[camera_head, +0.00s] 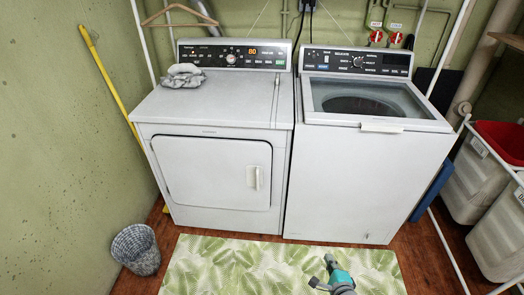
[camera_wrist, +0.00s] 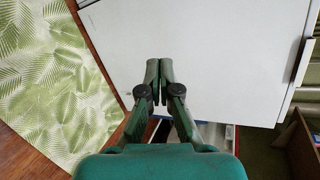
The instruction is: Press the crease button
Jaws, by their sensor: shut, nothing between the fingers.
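The left machine, a white dryer with a front door (camera_head: 212,172), has a black control panel (camera_head: 232,55) with a lit orange "80", a knob and small buttons. The right machine, a white top-loading washer (camera_head: 365,180), has its own black panel (camera_head: 356,62) with a knob and buttons. The button labels are too small to read, so I cannot tell which is the crease button. My gripper (camera_wrist: 160,68) is shut and empty, fingertips together before a white machine front in the wrist view. In the head view it is low, over the mat, far from both panels.
A leaf-patterned mat (camera_head: 205,270) covers the floor in front. A wicker basket (camera_head: 136,250) stands at left, and white bins (camera_head: 475,185) on a rack stand at right. A yellow pole (camera_head: 108,85) leans on the left wall.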

